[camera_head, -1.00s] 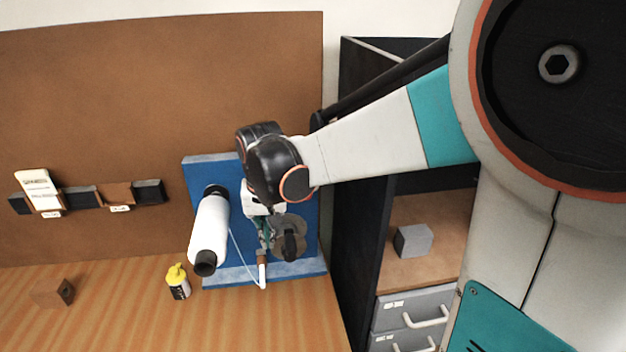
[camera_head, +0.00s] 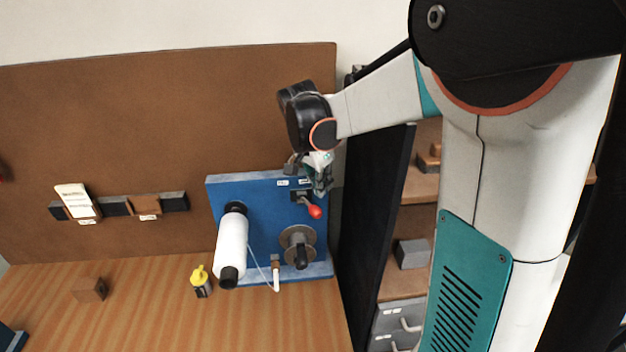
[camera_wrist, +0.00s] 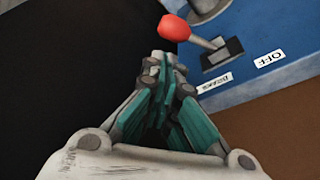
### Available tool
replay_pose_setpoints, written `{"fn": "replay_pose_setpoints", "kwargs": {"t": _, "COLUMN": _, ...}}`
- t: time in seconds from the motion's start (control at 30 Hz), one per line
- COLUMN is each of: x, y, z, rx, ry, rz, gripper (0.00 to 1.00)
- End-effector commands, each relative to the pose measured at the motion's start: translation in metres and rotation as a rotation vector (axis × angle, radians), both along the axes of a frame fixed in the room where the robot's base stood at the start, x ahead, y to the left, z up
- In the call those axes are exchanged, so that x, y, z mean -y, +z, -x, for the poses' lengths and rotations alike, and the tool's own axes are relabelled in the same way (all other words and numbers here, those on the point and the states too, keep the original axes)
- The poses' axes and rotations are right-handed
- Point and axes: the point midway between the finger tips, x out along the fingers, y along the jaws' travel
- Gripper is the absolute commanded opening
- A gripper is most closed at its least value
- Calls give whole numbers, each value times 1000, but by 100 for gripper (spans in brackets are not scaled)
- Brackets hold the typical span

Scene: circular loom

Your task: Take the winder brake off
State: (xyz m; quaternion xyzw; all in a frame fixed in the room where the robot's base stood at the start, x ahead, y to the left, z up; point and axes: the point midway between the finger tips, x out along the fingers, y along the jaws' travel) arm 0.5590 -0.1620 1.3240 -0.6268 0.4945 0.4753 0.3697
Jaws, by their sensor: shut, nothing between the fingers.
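The winder brake is a lever with a red knob (camera_head: 315,212) on the upper right of the blue panel (camera_head: 262,215). Its lever leans down and to the right from a dark slot (camera_head: 299,196). In the wrist view the red knob (camera_wrist: 173,27) is at the top, leaning away from the slot (camera_wrist: 222,52). Labels reading OFF (camera_wrist: 270,58) and BRAKE (camera_wrist: 214,84) sit beside the slot. My gripper (camera_head: 322,190) is at the panel's upper right edge, just above the knob. In the wrist view my gripper (camera_wrist: 165,62) is shut and empty, apart from the knob.
A white spool (camera_head: 231,248) and a dark winder disc (camera_head: 297,246) are on the panel, with thread running to a white guide (camera_head: 276,280). A yellow-capped bottle (camera_head: 201,282) stands on the bench. Dark shelving (camera_head: 375,215) rises close to the right.

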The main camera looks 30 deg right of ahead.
Motion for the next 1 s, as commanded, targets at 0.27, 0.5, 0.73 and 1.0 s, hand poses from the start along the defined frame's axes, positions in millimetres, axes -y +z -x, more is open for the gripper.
{"fn": "replay_pose_setpoints", "kwargs": {"t": 0.27, "x": 26, "y": 23, "z": -7, "rx": 9, "ry": -174, "rz": 27, "gripper": 0}}
{"fn": "replay_pose_setpoints", "kwargs": {"t": 0.5, "x": 29, "y": 23, "z": -7, "rx": 11, "ry": -200, "rz": 32, "gripper": 0}}
{"fn": "replay_pose_setpoints", "kwargs": {"t": 0.73, "x": 29, "y": 21, "z": -7, "rx": 11, "ry": -197, "rz": 32, "gripper": 0}}
{"fn": "replay_pose_setpoints", "kwargs": {"t": 1.0, "x": 39, "y": -7, "z": -8, "rx": 11, "ry": -197, "rz": 31, "gripper": 0}}
